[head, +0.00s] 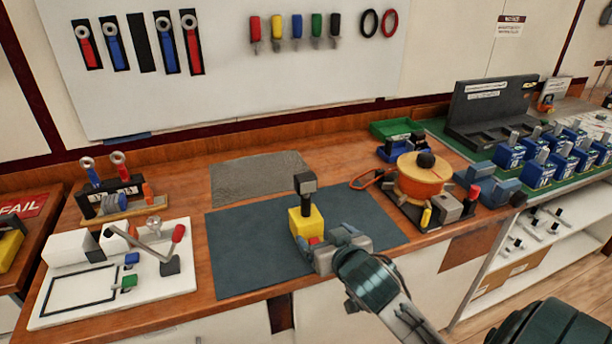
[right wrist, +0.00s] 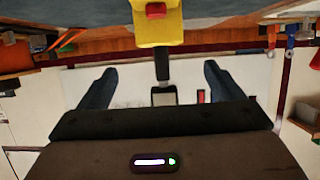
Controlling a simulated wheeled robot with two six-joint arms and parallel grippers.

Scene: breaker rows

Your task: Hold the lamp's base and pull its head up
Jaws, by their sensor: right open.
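The lamp stands upright on the dark blue mat (head: 250,240). It has a yellow base (head: 300,224), a short dark stem and a dark block head (head: 305,183). A red spot shows low on the base's front. My right gripper (head: 327,241) is open, just in front and to the right of the base. In the right wrist view, the yellow base (right wrist: 157,22) is at the top, and the dark head (right wrist: 164,95) hangs below it between the two spread fingers (right wrist: 157,82). No contact is clear. My left gripper is not in view.
Left of the mat is a white board (head: 60,310) with a red-tipped lever. To the right stand an orange round device (head: 420,178) and several blue breakers (head: 540,172). A grey mat (head: 260,175) lies behind. The blue mat around the lamp is clear.

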